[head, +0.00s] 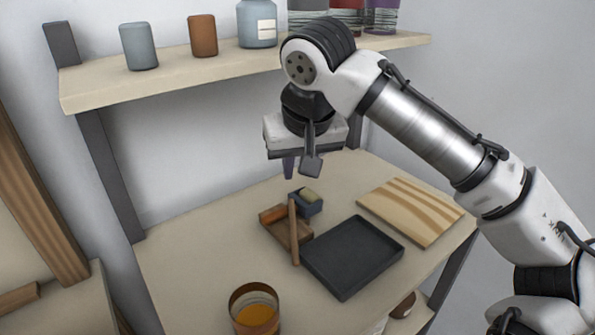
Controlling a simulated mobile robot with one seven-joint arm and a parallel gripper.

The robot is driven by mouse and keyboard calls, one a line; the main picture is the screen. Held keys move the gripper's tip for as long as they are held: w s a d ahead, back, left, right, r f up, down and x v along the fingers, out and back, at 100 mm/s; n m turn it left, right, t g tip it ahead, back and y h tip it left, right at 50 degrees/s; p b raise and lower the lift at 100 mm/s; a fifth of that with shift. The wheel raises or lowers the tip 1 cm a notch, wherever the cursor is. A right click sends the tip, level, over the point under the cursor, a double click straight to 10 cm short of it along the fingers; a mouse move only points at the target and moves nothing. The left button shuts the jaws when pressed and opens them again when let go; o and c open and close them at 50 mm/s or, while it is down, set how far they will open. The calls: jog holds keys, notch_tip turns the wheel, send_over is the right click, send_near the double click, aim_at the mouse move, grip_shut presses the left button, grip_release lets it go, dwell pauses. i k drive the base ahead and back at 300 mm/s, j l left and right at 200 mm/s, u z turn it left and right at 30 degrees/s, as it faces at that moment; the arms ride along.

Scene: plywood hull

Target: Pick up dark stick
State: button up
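A slim brown stick (294,235) is the only stick I can make out, and it is mid-brown rather than very dark. It rests against or across the right side of a small brown open box (273,216) on the table; I cannot tell which. My gripper (300,168) hangs above and behind the stick, pointing down, clearly apart from it. Its two fingers show with a gap between them, and I see nothing held there.
A black tray (352,283) lies right of the stick, and a small blue-grey box (310,207) stands behind it. A striped board (411,210) lies at right, an amber glass (254,311) in front. A shelf (180,72) with jars overhangs the back. The table's left is clear.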

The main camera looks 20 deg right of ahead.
aim_at(295, 251)
jog(key=k, duration=1)
